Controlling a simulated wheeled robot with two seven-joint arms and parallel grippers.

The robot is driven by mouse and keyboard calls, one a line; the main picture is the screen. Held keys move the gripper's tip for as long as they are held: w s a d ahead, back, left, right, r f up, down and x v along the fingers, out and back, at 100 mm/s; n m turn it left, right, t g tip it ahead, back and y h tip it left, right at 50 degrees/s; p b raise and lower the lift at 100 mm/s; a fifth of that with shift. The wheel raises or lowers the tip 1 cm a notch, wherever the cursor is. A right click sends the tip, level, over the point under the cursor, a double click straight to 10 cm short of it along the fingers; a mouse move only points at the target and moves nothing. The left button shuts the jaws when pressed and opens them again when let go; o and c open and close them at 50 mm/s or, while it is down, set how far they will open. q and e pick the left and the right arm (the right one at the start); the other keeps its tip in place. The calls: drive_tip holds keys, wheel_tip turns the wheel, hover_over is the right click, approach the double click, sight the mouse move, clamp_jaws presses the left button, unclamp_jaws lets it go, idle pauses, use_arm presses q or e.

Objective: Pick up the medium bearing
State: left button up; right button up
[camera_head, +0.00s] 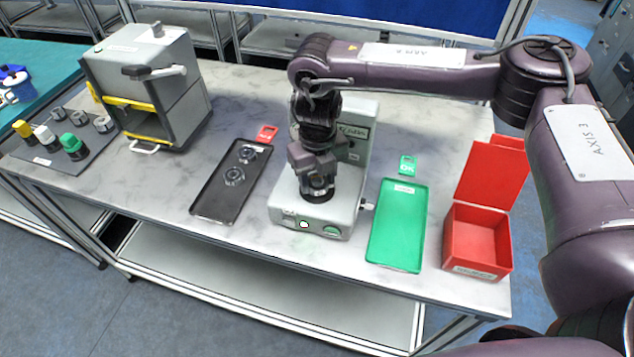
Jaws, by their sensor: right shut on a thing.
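My right gripper (318,186) points down over the base of a grey machine (291,208). It is shut on a dark round part that looks like a bearing, mostly hidden by the fingers. I cannot tell its size, or whether it touches the machine's base. Two more bearings lie in the black tray to the left: one bearing (247,154) towards the back and another bearing (234,176) nearer the middle. The black tray (214,206) is bare at its front end. My left gripper is not in view.
An empty green tray (396,240) and an open, empty red box (474,240) stand to the right. A grey cabinet with yellow edges (180,75) stands at the left. Beside it, a grey board (68,160) holds several small parts. Small red (266,133) and green (407,164) signs stand behind the trays.

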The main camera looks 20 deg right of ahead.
drive_tip(key=shift+r, duration=0.1)
wheel_tip(320, 180, up, 20)
idle(0.5)
